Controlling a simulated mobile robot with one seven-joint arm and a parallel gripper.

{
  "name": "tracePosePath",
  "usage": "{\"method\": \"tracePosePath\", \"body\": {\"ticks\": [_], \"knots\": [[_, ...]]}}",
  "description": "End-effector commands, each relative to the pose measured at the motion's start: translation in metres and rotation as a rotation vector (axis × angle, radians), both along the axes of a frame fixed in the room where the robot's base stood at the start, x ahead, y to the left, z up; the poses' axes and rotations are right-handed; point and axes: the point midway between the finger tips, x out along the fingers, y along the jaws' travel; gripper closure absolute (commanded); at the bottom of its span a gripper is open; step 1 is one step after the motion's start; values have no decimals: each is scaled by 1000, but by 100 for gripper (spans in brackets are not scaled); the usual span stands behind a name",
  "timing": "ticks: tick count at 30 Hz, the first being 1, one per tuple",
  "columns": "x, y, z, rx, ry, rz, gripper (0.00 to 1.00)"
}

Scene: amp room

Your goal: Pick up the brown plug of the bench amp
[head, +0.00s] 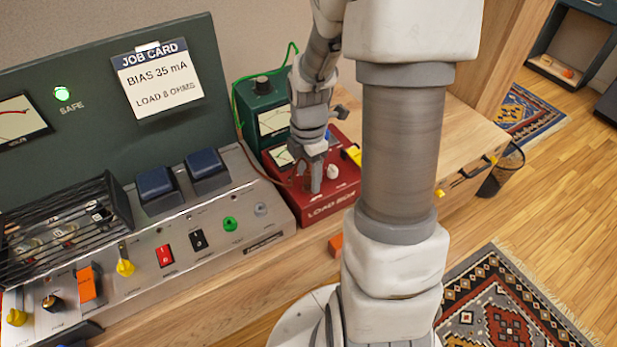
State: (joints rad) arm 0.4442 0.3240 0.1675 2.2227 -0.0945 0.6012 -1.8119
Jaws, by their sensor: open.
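The bench amp (190,225) is a grey sloped console with a dark green back panel on the left. A thin brown lead (252,165) runs down from beside the green meter box towards the red load box (325,195) and ends by my gripper. The brown plug itself cannot be made out clearly; my gripper seems to cover that spot. My gripper (314,182) is open, pointing down over the left part of the red load box, beside its white knob (332,171). I cannot tell whether a finger touches the lead or plug.
A green meter box (264,108) with a green lead (236,92) stands close behind the load box. A yellow object (353,154) is right of the gripper. Bare wooden bench top (470,128) lies further right. A black slatted cage (62,235) covers the amp's left.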

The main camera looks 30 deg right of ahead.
Motion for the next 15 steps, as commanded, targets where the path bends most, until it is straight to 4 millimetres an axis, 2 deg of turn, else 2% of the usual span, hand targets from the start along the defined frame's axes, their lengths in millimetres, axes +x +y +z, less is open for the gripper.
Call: {"method": "tracePosePath", "body": {"ticks": [2, 3, 12, 13, 15], "knots": [[0, 0, 0, 0, 0, 0, 38], [0, 0, 0, 0, 0, 0, 41], [0, 0, 1, 0, 0, 0, 95], [0, 0, 1, 0, 0, 0, 100], [0, 0, 1, 0, 0, 0, 100]]}}
